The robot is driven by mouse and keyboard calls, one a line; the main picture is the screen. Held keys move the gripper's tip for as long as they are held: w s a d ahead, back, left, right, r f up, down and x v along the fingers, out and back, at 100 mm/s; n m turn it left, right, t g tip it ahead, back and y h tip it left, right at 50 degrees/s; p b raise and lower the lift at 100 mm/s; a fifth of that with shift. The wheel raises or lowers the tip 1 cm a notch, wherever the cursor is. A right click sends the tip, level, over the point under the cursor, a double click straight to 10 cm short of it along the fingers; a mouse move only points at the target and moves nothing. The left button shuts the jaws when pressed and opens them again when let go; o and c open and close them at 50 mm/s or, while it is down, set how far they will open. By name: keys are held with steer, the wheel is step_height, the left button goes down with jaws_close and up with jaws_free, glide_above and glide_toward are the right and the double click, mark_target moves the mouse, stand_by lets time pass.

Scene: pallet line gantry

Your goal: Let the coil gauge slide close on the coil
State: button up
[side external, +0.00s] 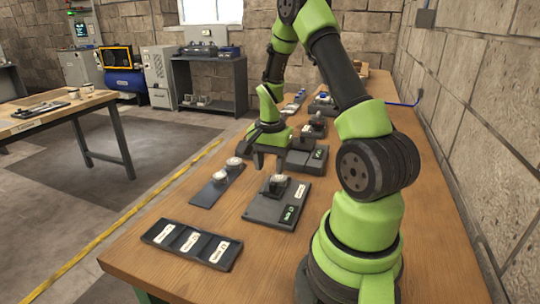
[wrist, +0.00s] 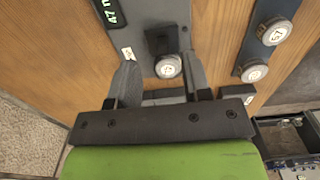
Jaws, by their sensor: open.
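The coil gauge (side external: 262,209) is a dark flat plate with a small green-lit display, lying on the wooden bench. In the wrist view the gauge (wrist: 145,12) shows its display at upper left. A pale round coil (wrist: 168,66) sits on it, next to a black upright block (wrist: 163,40) that looks like the slide. Whether block and coil touch is unclear. The coil is small in the side view (side external: 277,179). My gripper (side external: 268,160) is above the gauge, pointing down. In the wrist view my gripper (wrist: 160,64) is open, its fingers on either side of the coil, apparently holding nothing.
A dark strip (side external: 206,194) with two pale round coils lies left of the gauge. A dark tray (side external: 168,238) with three white labels lies in front. More dark devices (side external: 309,158) stand behind along the bench. A stone wall is at right.

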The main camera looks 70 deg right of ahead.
steer(key=shift+r, duration=1.4)
